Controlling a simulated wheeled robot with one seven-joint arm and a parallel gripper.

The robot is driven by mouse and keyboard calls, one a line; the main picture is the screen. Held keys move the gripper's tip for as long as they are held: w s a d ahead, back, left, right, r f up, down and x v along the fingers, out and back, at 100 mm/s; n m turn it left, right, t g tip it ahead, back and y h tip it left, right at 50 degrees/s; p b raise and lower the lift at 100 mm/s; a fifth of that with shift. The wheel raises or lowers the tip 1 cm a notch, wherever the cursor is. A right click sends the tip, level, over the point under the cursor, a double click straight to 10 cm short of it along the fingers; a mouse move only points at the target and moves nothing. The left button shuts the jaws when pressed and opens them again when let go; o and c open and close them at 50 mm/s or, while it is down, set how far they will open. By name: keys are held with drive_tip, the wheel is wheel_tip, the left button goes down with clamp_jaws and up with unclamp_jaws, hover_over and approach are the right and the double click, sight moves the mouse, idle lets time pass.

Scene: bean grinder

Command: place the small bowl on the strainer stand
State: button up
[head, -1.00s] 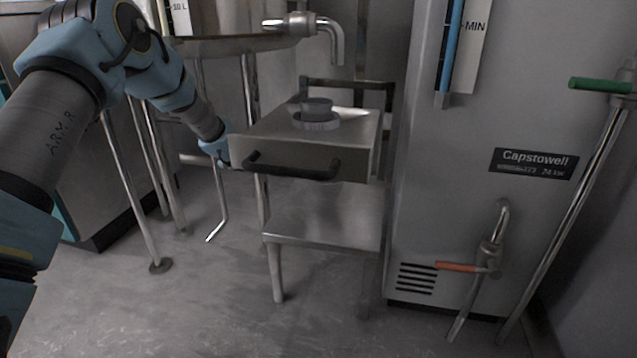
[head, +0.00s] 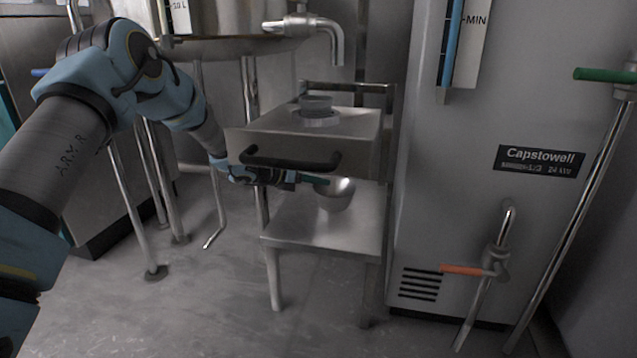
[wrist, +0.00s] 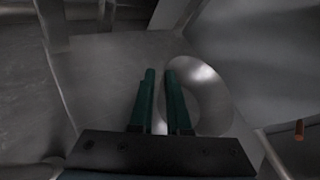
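The small bowl (head: 337,197) is shiny metal and sits between the upper box and the lower shelf of the metal stand. In the wrist view the bowl (wrist: 208,92) is round, with its left rim at the fingers. My gripper (head: 318,182) has green fingers pinched on that rim; the fingers also show in the wrist view (wrist: 160,95). The strainer stand appears to be this metal stand, with a flat lower shelf (head: 300,226) and a box (head: 250,143) above. I cannot tell whether the bowl's base touches the shelf.
A black handle (head: 290,160) runs across the box front, just above my gripper. A round metal piece (head: 316,106) sits on top of the box. A tall grey cabinet (head: 440,200) stands close on the right. Thin metal legs (head: 214,205) stand on the left.

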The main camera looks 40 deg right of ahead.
drive_tip(key=o, duration=0.3)
drive_tip(key=shift+o, duration=0.2)
